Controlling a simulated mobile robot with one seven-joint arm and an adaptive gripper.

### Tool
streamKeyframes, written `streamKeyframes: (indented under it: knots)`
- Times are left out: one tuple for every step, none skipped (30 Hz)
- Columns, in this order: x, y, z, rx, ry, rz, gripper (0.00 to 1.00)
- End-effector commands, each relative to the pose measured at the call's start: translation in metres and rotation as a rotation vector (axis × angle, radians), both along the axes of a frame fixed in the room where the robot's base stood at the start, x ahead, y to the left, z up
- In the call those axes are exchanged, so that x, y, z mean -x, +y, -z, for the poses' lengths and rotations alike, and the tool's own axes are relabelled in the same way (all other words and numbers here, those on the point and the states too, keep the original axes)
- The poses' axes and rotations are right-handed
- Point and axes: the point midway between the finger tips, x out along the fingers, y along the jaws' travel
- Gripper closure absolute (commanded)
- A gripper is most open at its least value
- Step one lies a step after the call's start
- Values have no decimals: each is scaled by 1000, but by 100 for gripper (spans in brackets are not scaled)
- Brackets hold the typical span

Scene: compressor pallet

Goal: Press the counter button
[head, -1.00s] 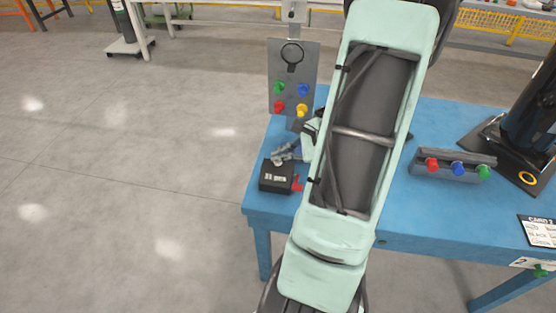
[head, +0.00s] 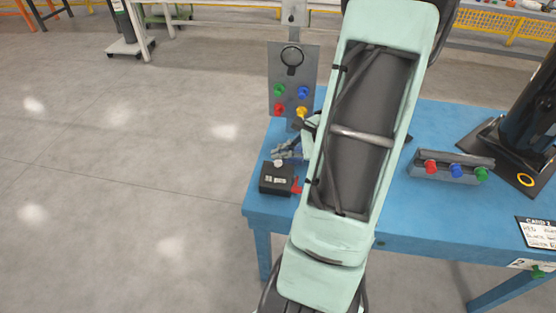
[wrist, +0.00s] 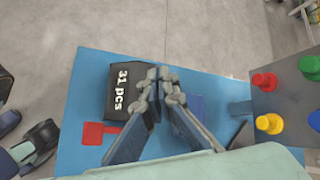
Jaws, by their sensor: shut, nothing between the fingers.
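The counter is a small black box (head: 276,183) near the left front edge of the blue table. Its face reads "31 pcs" in the wrist view (wrist: 120,95). A small light round spot, perhaps its button, shows at its back edge in the head view. A red part (head: 296,185) sticks out beside the box; it also shows in the wrist view (wrist: 93,133). My gripper (head: 277,154) is shut and empty, just behind the box. In the wrist view its fingertips (wrist: 159,73) lie together beside the box's edge; contact cannot be told.
An upright grey panel (head: 291,65) with coloured knobs stands behind the gripper. A grey block (head: 450,172) with red, blue and green buttons sits to the right. A black machine (head: 530,120) and a card (head: 540,231) are at the far right. My arm hides the table's middle.

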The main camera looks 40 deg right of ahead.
Motion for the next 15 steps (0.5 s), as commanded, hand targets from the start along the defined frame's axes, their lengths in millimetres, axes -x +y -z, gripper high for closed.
streamKeyframes:
  knots:
    - [0,0,0,0,0,0,100]
    - [0,0,0,0,0,0,100]
    - [0,0,0,0,0,0,100]
    - [0,0,0,0,0,0,100]
    - [0,0,0,0,0,0,100]
    - [0,0,0,0,0,0,100]
    - [0,0,-1,1,0,-1,100]
    - [0,0,-2,1,0,-1,100]
    - [0,0,-5,1,0,-1,100]
    - [0,0,-7,1,0,-1,100]
    - [0,0,-10,1,-1,-1,100]
    - [0,0,-14,1,-1,-1,100]
    - [0,0,-17,1,-1,-2,100]
    - [0,0,-20,1,-1,-2,100]
    - [0,0,-25,1,-1,-2,100]
